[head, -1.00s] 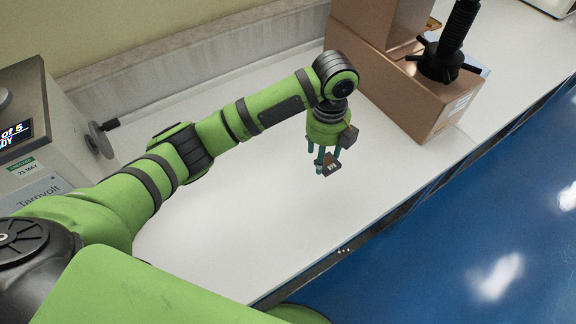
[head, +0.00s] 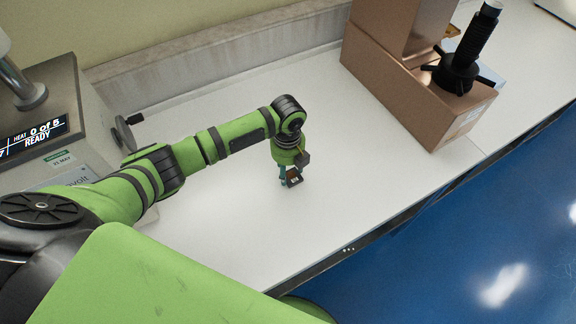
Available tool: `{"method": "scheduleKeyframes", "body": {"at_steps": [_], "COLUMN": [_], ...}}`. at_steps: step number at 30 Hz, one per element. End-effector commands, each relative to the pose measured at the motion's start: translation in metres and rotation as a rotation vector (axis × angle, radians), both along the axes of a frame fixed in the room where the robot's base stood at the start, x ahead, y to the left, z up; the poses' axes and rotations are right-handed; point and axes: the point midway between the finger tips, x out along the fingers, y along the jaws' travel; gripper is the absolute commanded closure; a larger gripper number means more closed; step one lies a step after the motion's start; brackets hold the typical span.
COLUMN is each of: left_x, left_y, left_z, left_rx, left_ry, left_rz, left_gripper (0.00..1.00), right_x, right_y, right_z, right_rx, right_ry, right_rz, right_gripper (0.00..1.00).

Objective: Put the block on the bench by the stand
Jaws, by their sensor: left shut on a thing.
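My left gripper (head: 286,178) points down over the white bench (head: 225,215), left of the brown tester. It is shut on the block (head: 294,177), a small dark piece with a light mark on its face. Whether the block touches the bench or hangs just above it, I cannot tell. The stand is probably the brown hardness tester (head: 415,100) with a black star-handled screw (head: 459,72) at the top right; I cannot be sure. My right gripper does not show.
The bench between the two testers is clear. Its front edge (head: 345,250) drops to a blue floor (head: 470,250).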

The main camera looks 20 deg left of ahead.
Motion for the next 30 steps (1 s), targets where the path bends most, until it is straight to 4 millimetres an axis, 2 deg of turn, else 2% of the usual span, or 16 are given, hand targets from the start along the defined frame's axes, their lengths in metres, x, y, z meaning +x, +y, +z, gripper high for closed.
{"method": "scheduleKeyframes", "body": {"at_steps": [10, 11, 12, 13, 23, 26, 30], "left_x": [0.001, 0.000, 0.000, 0.000, 0.000, 0.001, 0.002], "left_y": [0.000, 0.000, 0.000, 0.000, 0.000, 0.000, 0.000], "left_z": [-0.004, -0.004, -0.003, -0.003, -0.002, 0.004, 0.026], "left_rx": [0.000, 0.000, 0.000, 0.000, 0.000, -0.001, -0.001], "left_ry": [-0.001, -0.001, -0.001, -0.001, -0.001, -0.003, -0.006], "left_rz": [0.000, 0.000, -0.001, -0.001, -0.001, -0.001, -0.002], "left_gripper": [0.89, 0.42, 0.26, 0.22, 0.22, 0.22, 0.22], "right_x": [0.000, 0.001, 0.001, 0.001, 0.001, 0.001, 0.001], "right_y": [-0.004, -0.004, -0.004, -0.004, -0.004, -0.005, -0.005], "right_z": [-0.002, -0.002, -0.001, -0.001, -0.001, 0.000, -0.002], "right_rx": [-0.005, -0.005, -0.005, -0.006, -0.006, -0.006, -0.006], "right_ry": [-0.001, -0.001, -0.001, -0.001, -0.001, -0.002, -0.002], "right_rz": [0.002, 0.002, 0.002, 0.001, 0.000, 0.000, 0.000], "right_gripper": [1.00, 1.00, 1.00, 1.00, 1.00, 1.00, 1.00]}}
